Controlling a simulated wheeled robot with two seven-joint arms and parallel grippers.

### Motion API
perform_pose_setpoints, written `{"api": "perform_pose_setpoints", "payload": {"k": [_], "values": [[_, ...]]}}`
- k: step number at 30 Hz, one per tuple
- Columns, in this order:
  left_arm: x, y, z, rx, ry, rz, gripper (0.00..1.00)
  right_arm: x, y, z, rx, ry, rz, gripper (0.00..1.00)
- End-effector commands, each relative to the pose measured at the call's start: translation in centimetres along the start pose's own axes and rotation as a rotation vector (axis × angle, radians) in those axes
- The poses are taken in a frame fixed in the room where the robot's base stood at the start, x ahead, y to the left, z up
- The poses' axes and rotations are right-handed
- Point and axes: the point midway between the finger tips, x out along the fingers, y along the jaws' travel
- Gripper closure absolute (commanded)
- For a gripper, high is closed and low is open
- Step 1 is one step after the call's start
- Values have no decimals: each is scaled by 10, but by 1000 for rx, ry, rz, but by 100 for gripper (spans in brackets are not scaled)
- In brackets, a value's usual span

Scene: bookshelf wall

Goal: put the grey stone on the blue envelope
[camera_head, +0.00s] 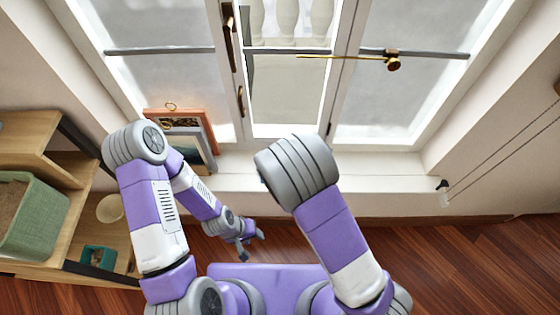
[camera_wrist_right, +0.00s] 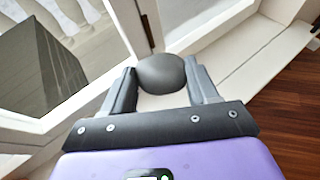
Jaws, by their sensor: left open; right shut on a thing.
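The grey stone (camera_wrist_right: 161,74) is smooth and rounded. It sits between the two fingers of my right gripper (camera_wrist_right: 162,78) in the right wrist view, and the gripper is shut on it. A white window sill lies behind and below it. In the head view my right arm's large grey joint hides the right gripper and the stone. My left gripper (camera_head: 250,245) is open and empty, low over the floor left of centre. I cannot make out the blue envelope in either view.
Framed pictures (camera_head: 184,130) lean on the left part of the window sill (camera_head: 382,181). A wooden shelf (camera_head: 45,162) with a green basket (camera_head: 32,222) and a teal box (camera_head: 99,257) stands at left. The wooden floor (camera_head: 470,265) at right is clear.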

Motion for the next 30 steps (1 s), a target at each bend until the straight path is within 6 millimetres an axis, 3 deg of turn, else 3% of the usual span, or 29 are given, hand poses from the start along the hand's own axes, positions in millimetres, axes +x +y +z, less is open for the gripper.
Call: {"api": "perform_pose_setpoints", "payload": {"k": [3,6,12,21,30], "values": [[-6,2,1,-1,-1,0,57,-8,42,-10,-81,-1,180,76],[-9,3,1,-1,-1,0,57,-17,70,-22,-133,0,308,76],[-12,4,1,0,-1,0,57,-31,102,-42,-198,0,470,76],[8,-3,0,0,-1,0,57,-16,107,-93,-212,0,502,76],[18,-7,0,0,-1,0,57,-5,107,-117,-210,-2,501,76]]}}
